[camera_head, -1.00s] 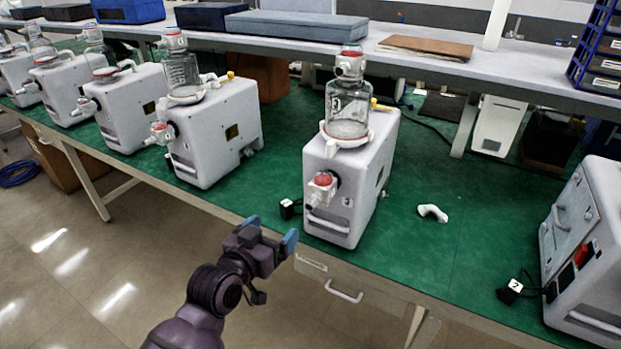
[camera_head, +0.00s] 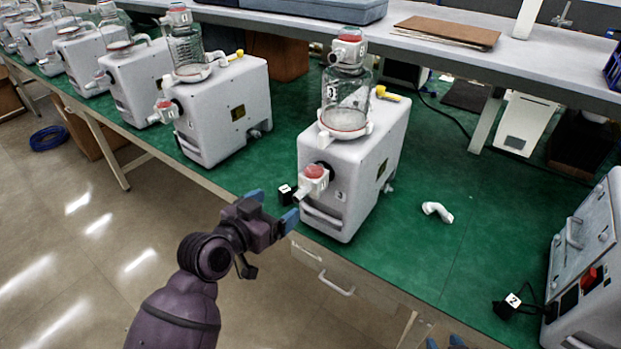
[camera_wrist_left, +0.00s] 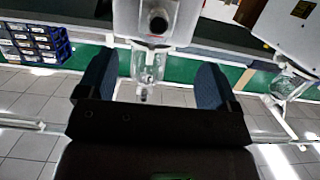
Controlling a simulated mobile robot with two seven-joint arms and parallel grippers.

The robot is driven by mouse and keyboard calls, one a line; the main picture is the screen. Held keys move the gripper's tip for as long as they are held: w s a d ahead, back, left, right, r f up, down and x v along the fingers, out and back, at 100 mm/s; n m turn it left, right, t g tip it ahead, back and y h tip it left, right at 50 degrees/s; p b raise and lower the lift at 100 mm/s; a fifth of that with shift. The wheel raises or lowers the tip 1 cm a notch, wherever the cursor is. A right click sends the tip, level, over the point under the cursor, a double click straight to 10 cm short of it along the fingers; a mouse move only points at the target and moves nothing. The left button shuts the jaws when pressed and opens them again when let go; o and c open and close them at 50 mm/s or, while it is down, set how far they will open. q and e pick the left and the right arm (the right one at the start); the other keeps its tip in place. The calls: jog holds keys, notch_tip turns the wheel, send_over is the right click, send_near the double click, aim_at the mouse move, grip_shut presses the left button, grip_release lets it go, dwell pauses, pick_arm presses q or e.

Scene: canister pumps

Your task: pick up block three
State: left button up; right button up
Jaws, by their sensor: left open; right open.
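A small black block with a white top label (camera_head: 287,193) lies on the green mat at the left foot of the middle pump; its number is too small to read surely. Another black block, labelled 2 (camera_head: 508,305), lies at the right beside a pump. No block clearly marked 3 shows. My left gripper (camera_head: 273,207) is open and empty at the table's front edge, just in front of the nearer block, apart from it as far as I can see. In the left wrist view its fingers (camera_wrist_left: 152,85) are spread. My right gripper (camera_head: 443,343) shows only blue tips at the bottom edge.
The middle pump marked 3 (camera_head: 345,185), with a glass jar (camera_head: 346,100), stands close behind the left gripper. Another pump (camera_head: 588,270) stands at the right, several at the left. The mat (camera_head: 430,260) between is mostly clear.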

aim_at(300, 191)
pick_arm(q)
jog(key=x, duration=0.3)
jog(key=shift+w+d, duration=0.25)
jog(key=shift+x, duration=1.1)
jog(key=p+x, duration=0.1)
jog(key=x, duration=0.2)
jog(key=shift+d, duration=0.2)
jog(key=shift+w+d+f, duration=0.2)
jog(key=shift+w+d, duration=0.1)
jog(key=shift+w, duration=0.1)
pick_arm(e)
jog(key=shift+s+r, duration=0.15)
jog(key=shift+s, duration=0.2)
pick_arm(q)
jog(key=c, duration=1.3)
pick_arm(e)
jog(key=shift+s, duration=0.1)
pick_arm(q)
jog(key=shift+r, duration=0.1)
